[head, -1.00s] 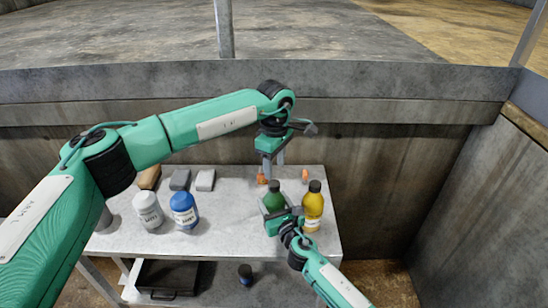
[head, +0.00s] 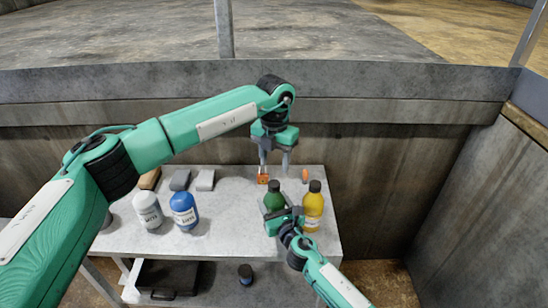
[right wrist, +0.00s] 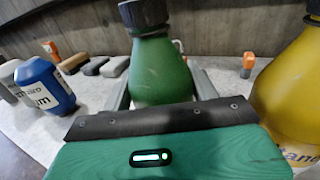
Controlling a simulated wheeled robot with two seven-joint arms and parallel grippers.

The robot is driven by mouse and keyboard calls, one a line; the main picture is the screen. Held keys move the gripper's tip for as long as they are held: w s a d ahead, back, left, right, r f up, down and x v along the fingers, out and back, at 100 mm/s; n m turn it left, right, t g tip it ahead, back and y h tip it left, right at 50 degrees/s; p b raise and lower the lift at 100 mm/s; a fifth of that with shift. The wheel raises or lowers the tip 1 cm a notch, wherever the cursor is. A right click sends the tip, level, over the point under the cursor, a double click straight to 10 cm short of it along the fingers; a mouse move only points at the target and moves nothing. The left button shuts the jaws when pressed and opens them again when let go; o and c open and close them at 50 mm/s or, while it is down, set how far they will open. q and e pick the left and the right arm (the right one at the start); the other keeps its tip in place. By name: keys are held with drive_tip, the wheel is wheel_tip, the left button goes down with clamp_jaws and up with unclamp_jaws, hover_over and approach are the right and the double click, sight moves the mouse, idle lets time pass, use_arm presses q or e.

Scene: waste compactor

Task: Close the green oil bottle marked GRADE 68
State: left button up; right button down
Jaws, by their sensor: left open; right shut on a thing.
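My right gripper (right wrist: 162,82) is shut on the green bottle's body, a finger on each side. My left gripper (head: 274,168) is open and empty, pointing down, above and behind the cap, fingers apart side by side.
A yellow bottle (head: 313,208) with a dark cap stands close to the right. A blue bottle (head: 184,211) and white bottle (head: 147,210) stand left. The table (head: 232,222) is clear mid-left.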

sight(274, 183)
use_arm(q)
drive_tip(key=n, duration=0.5)
drive_tip(key=shift+r, duration=0.15)
drive_tip(key=n, duration=0.5)
drive_tip(key=shift+a+r, duration=0.1)
drive_tip(key=shift+r, duration=0.05)
drive_tip(key=shift+f, duration=4)
drive_tip(key=c, duration=1)
